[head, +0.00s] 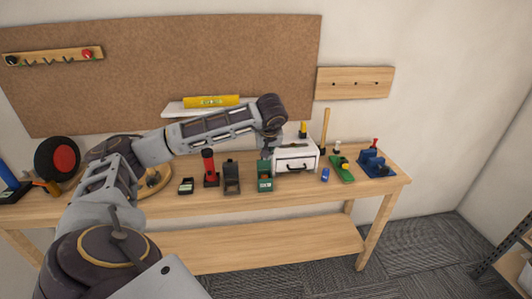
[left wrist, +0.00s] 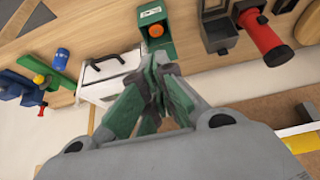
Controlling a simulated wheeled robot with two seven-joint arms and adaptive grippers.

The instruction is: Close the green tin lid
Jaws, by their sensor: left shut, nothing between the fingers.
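The green tin (head: 265,183) stands on the workbench, left of the white drawer box. In the left wrist view the green tin (left wrist: 153,14) shows a pale label and an orange thing inside, so its top is open at least in part. My left gripper (head: 267,155) is just above and behind the tin in the head view. In the left wrist view its fingertips (left wrist: 158,62) are shut and empty, close to the tin's rear side. They hide much of the lid area, and I cannot tell whether they touch it. My right gripper is not in view.
A dark grey tin (head: 231,178) and a red flashlight (head: 209,168) stand to the left. The white drawer box (head: 296,157) is close on the right, then a blue can (head: 325,175) and a blue vise (head: 375,163). The bench front edge (head: 300,196) is clear.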

